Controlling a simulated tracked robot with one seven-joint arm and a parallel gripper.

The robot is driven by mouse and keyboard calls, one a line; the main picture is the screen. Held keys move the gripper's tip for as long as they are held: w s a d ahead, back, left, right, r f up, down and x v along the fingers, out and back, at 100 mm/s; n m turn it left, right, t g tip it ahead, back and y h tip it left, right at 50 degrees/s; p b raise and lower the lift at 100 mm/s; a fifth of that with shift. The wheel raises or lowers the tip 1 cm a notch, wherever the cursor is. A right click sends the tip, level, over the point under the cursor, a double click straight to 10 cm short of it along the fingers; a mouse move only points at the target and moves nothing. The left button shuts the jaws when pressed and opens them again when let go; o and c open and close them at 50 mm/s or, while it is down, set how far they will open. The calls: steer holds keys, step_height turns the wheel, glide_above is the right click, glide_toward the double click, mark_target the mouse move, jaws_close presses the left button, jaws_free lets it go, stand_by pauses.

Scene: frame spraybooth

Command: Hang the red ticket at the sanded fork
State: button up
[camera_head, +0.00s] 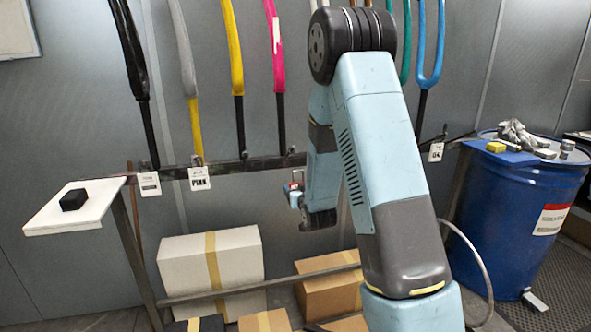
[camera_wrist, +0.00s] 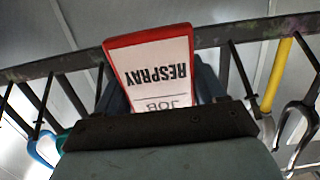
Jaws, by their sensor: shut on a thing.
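The red ticket (camera_wrist: 160,58) is a white card with a red border, reading RESPRAY and JOB upside down in the wrist view. My gripper (camera_wrist: 155,118) is shut on it.
Black (camera_head: 130,45), yellow (camera_head: 233,50) and pink (camera_head: 275,45) forks stand along the dark rail (camera_head: 225,167); green and blue (camera_head: 430,60) ones are at right. My arm hides the middle. A white shelf (camera_head: 65,218) is at left, a blue drum (camera_head: 515,210) at right, boxes below.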

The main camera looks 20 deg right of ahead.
steer(key=shift+g, duration=0.5)
steer(key=r, duration=0.2)
steer(key=s+r, duration=0.1)
steer(key=r, duration=0.2)
steer(key=s+r, duration=0.1)
steer(key=r, duration=0.2)
steer(key=shift+d+r, duration=0.1)
steer(key=shift+r, duration=0.15)
steer(key=r+x, duration=0.2)
steer(key=x, duration=0.7)
steer(key=shift+w+f, duration=0.25)
steer(key=shift+f, duration=0.25)
steer(key=shift+w+f, duration=0.5)
steer(key=shift+f, duration=0.2)
steer(key=shift+w+f, duration=0.15)
steer(key=shift+f, duration=0.4)
steer(key=o, duration=1.1)
